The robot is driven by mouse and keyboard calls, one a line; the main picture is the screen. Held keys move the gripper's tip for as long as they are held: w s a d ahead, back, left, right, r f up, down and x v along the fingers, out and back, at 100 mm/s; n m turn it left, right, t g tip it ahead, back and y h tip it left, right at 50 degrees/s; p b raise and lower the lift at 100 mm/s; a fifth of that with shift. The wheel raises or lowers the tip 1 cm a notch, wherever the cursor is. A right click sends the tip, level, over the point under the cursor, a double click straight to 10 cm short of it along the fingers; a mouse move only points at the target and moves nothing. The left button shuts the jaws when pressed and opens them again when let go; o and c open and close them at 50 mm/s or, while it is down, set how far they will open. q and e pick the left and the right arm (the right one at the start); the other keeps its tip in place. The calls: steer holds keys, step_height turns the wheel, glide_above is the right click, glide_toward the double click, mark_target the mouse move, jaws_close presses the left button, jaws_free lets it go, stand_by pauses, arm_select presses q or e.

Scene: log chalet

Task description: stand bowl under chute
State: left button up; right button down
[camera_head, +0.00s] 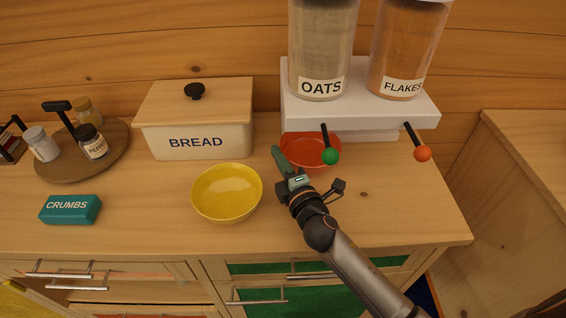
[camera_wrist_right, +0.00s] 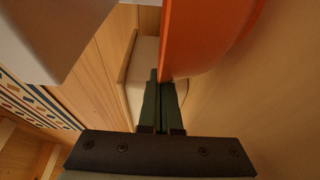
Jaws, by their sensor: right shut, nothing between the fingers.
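A red-orange bowl (camera_head: 308,151) stands upright on the counter at the front of the dispenser, below the OATS side; the dispenser's base hides its back rim. A yellow bowl (camera_head: 227,192) stands empty on the counter to the left. The white dispenser (camera_head: 360,110) carries the OATS and FLAKES containers; its chute openings are hidden. My right gripper (camera_head: 279,155) is shut and empty, just left of the red-orange bowl; its fingers (camera_wrist_right: 160,103) look very close to the wall, contact unclear. My left gripper is out of view.
A green-knobbed lever (camera_head: 330,156) hangs in front of the red-orange bowl, an orange-knobbed lever (camera_head: 422,153) further right. The bread bin (camera_head: 200,140) stands behind the yellow bowl. A teal CRUMBS box (camera_head: 70,209) and a jar tray (camera_head: 65,165) are left. The counter's right front is clear.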

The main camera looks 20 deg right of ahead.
stand_by(0.3)
steer(key=shift+s+d, duration=0.65)
steer(key=shift+d, duration=0.35)
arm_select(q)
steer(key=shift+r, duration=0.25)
